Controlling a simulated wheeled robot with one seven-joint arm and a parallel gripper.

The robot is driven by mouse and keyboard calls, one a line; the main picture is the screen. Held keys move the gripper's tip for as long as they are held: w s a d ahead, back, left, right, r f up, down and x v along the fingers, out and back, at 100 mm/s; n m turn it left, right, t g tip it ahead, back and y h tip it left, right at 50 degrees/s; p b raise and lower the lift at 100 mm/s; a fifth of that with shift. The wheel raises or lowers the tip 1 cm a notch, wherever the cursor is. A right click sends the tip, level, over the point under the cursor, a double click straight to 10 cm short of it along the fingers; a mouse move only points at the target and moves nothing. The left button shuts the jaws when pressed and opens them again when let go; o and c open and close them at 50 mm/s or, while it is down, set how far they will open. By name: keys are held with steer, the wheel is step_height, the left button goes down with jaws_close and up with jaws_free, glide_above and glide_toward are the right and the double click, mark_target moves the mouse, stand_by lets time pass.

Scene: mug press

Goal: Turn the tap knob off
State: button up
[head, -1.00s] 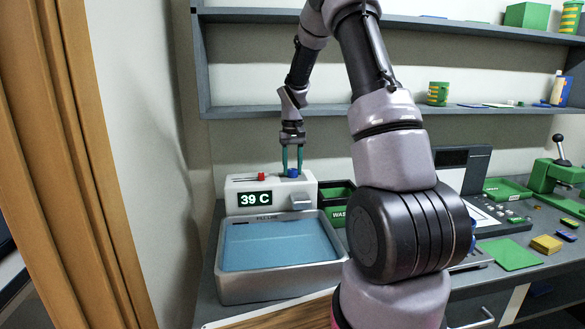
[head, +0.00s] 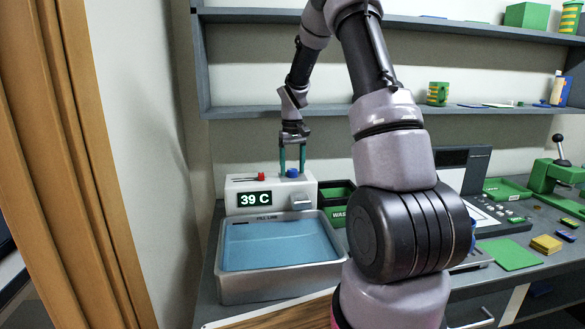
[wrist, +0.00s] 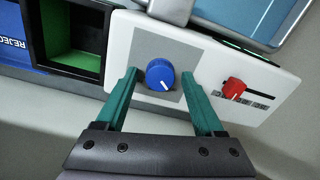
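The blue tap knob (head: 292,173) sits on top of the white tap unit (head: 240,185). In the wrist view the blue knob (wrist: 160,74) shows a white pointer line toward its lower right. My gripper (head: 292,160) points down above the unit. Its two green fingers are apart, and in the wrist view my gripper (wrist: 160,90) has one finger on each side of the knob, with visible gaps. Nothing is held. The basin (head: 280,288) below holds blue water (head: 280,248). I cannot tell whether water is flowing.
A red slider (wrist: 233,86) is beside the knob. The unit's display (head: 255,198) reads 39 C. A green bin (head: 338,217) stands right of the unit. A shelf (head: 450,109) runs behind, above the counter. My arm hides part of the counter.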

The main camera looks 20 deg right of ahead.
mark_target(292, 170)
stand_by(0.3)
step_height(292, 170, up, 11)
steer(key=shift+f, duration=0.15)
stand_by(0.3)
steer(key=s+a+r+m+t, duration=0.1)
steer(key=s+a+r+t, duration=0.1)
steer(key=s+r, duration=0.45)
steer(key=s+a+r+m+t, duration=0.1)
steer(key=s+a+r, duration=0.2)
steer(key=s+r, duration=0.3)
steer(key=s+a+m+t+y, duration=0.1)
steer(key=s+t, duration=0.1)
steer(key=s, duration=0.7)
steer(key=s+a+m+t+y, duration=0.1)
steer(key=s+a+t, duration=0.1)
steer(key=s, duration=0.6)
steer(key=shift+s+a+r, duration=0.3)
steer(key=shift+s+r, duration=0.05)
